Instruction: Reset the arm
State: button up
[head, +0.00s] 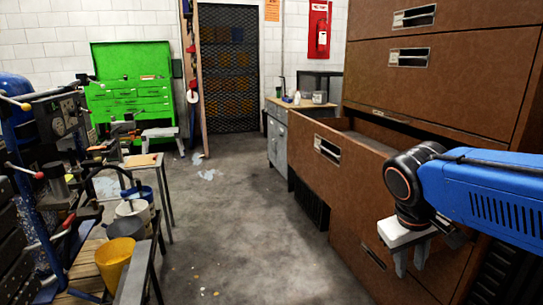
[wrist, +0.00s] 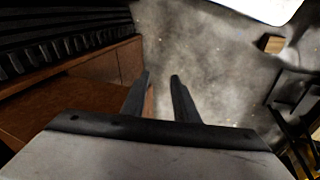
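My gripper (head: 410,262) is at the right in the head view, at the end of my blue arm, pointing down in front of the brown drawer cabinet (head: 440,85). In the wrist view my gripper (wrist: 160,78) shows two dark fingers held apart, with bare floor between and beyond them. Nothing is held. One cabinet drawer (head: 335,165) stands pulled out, to the left of my gripper in the head view. The inside of that drawer is mostly hidden.
Grey concrete floor (head: 250,235) is clear down the middle. At left stand a bench with buckets, including a yellow bucket (head: 113,262), and machinery. A green tool chest (head: 130,100), a mesh door (head: 228,70) and a grey cabinet (head: 277,140) are at the back.

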jog(key=s+a+f+m+t+y, duration=0.1)
jog(key=s+f+m+t+y, duration=0.1)
jog(key=s+f, duration=0.4)
jog(key=shift+s+a+t+y, duration=0.15)
jog(key=shift+s+t+y, duration=0.15)
jog(key=shift+s+y, duration=0.6)
jog(key=shift+s+r+h, duration=0.1)
jog(key=shift+s+h, duration=0.15)
jog(key=shift+h, duration=0.05)
